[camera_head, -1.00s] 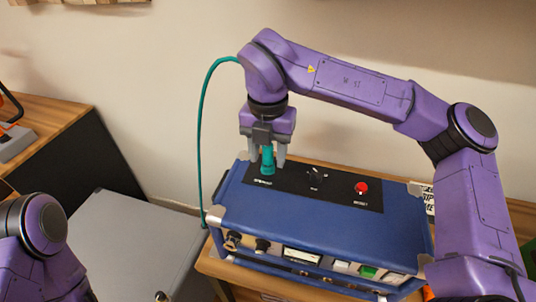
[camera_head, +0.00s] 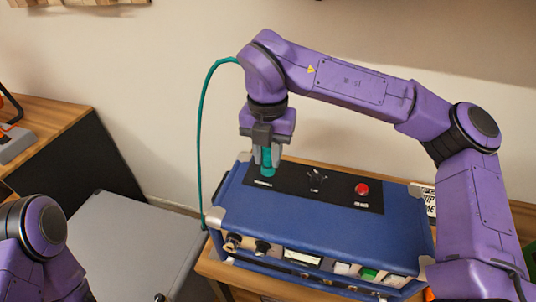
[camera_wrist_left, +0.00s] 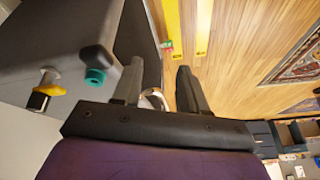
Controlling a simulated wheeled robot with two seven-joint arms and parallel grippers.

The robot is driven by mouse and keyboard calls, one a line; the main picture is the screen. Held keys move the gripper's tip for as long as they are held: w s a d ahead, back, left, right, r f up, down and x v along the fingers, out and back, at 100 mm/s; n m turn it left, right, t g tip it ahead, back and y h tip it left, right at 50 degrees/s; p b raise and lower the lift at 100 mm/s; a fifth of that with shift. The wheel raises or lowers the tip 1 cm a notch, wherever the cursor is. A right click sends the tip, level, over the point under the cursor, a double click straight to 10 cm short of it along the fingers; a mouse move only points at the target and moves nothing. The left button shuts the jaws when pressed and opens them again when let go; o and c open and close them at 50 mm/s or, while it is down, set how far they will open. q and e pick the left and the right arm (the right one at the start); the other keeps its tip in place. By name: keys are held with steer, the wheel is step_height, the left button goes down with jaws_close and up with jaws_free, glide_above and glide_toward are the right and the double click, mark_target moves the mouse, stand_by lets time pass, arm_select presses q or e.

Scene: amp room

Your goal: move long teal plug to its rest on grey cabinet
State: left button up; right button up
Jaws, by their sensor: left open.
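The long teal plug (camera_head: 267,158) stands upright at the left end of the black top panel of the blue amp (camera_head: 315,222). My right gripper (camera_head: 267,163) points down with its fingers closed around the plug, hiding part of it. A gap under the plug cannot be made out. The grey cabinet (camera_head: 130,240) is at lower left, with its flat top mostly bare. My left gripper (camera_wrist_left: 158,75) is open and empty in the left wrist view; in the head view only its arm shows. A short teal round piece (camera_wrist_left: 95,77) is on a grey surface there.
A teal cable (camera_head: 201,130) arches beside the amp's left end. A red button (camera_head: 362,189) and a black switch (camera_head: 316,178) are on the amp's panel. A yellow-and-black fitting (camera_wrist_left: 46,90) is near the teal piece. A wooden-topped table (camera_head: 60,125) stands at far left.

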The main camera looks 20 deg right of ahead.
jaws_close()
steer(key=shift+r, duration=0.15)
steer(key=shift+r+p, duration=2.3)
steer(key=shift+r, duration=0.55)
